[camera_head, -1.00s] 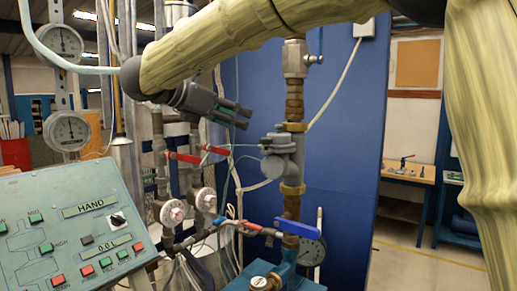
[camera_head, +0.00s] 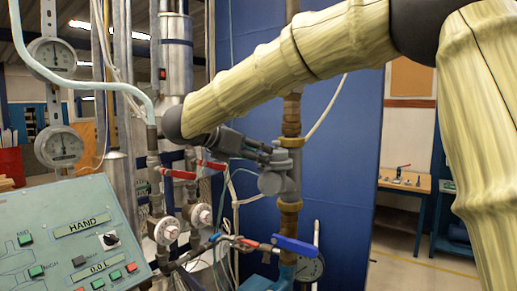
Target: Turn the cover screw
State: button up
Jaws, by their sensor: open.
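A grey meter (camera_head: 274,183) is mounted on the brown vertical pipe (camera_head: 290,218) right of the middle. I cannot make out the cover screw; it is too small or hidden behind my gripper. My gripper (camera_head: 270,153) is open, with nothing visible between its fingers. It points right and slightly down, its fingertips just in front of or beside the upper part of the meter. I cannot tell whether they touch it.
A control panel (camera_head: 60,240) stands at lower left. Two round gauges (camera_head: 52,57) are at far left. Red-handled valves (camera_head: 178,174) and pipes stand left of the meter. A blue valve handle (camera_head: 295,246) is below it. A blue wall panel (camera_head: 345,170) is behind.

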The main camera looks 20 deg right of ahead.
jog(key=shift+w+d+f, duration=0.35)
jog(key=shift+d, duration=0.2)
jog(key=shift+s, duration=0.1)
jog(key=shift+c, duration=0.4)
jog(key=c, duration=0.9)
jog(key=shift+c, duration=0.2)
jog(key=shift+f+n+t+b, duration=0.25)
jog(key=shift+n+t+b, duration=0.15)
jog(key=shift+b, duration=0.85)
jog(key=n+t+y+b, duration=0.1)
jog(key=b, duration=0.3)
jog(key=shift+s+d+n+t, duration=0.1)
jog(key=shift+n+t, duration=0.2)
jog(key=shift+r+n+t+y+b, duration=0.25)
jog(key=shift+n+t+y+b, duration=0.05)
jog(key=shift+t+b, duration=0.1)
